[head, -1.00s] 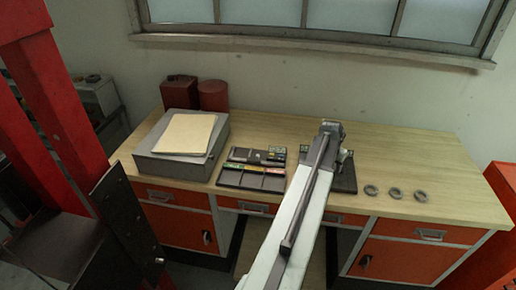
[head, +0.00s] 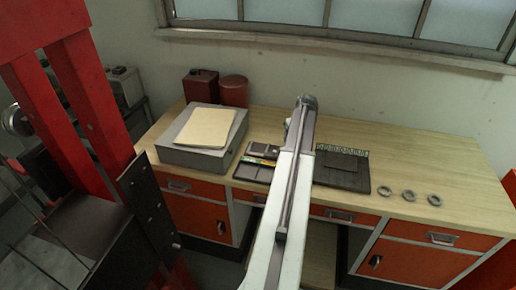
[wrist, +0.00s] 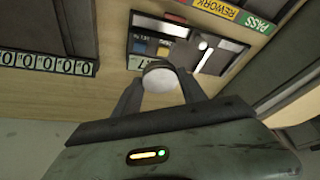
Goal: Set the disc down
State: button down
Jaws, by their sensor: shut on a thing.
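My gripper (wrist: 160,90) is shut on a pale, round disc (wrist: 160,72), held between its two fingertips in the wrist view. Behind the disc is bare wood and a dark-framed panel (wrist: 205,55) with small coloured patches. I cannot tell the disc's height above the bench. A labelled tray (wrist: 235,14) shows yellow REWORK and green PASS strips; it also shows in the head view (head: 249,173), partly hidden by my arm. In the head view my arm reaches over the bench, and it hides the fingers and the disc.
A dark board with a row of digits (head: 343,172) lies right of my arm. Several things stand around: three grey rings (head: 410,194) at the right, a grey box (head: 190,154) with a folder (head: 205,128) at the left, and red containers (head: 234,90) behind it.

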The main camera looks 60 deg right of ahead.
aim_at(259, 148)
jog(key=w+a+r+n+t+y+p, duration=0.1)
jog(key=w+a+r+n+y, duration=0.15)
jog(key=w+n, duration=0.85)
jog(key=w+f+m+b, duration=0.1)
jog(key=f+b, duration=0.2)
jog(key=w+f+m+b, duration=0.1)
jog(key=f+m+b, duration=0.1)
jog(key=f+b, duration=0.2)
jog(key=w+f+m+b, duration=0.1)
jog(key=f+b, duration=0.2)
jog(key=f, duration=0.1)
jog(key=shift+w+a+f, duration=0.15)
jog(key=shift+w+a, duration=0.2)
jog(key=shift+r, duration=0.25)
jog(key=shift+f, duration=0.2)
jog(key=c, duration=0.9)
grip_release()
jog(key=p+v, duration=1.1)
jog(key=v, duration=0.1)
jog(key=shift+s+a+r, duration=0.1)
jog(key=shift+a, duration=0.1)
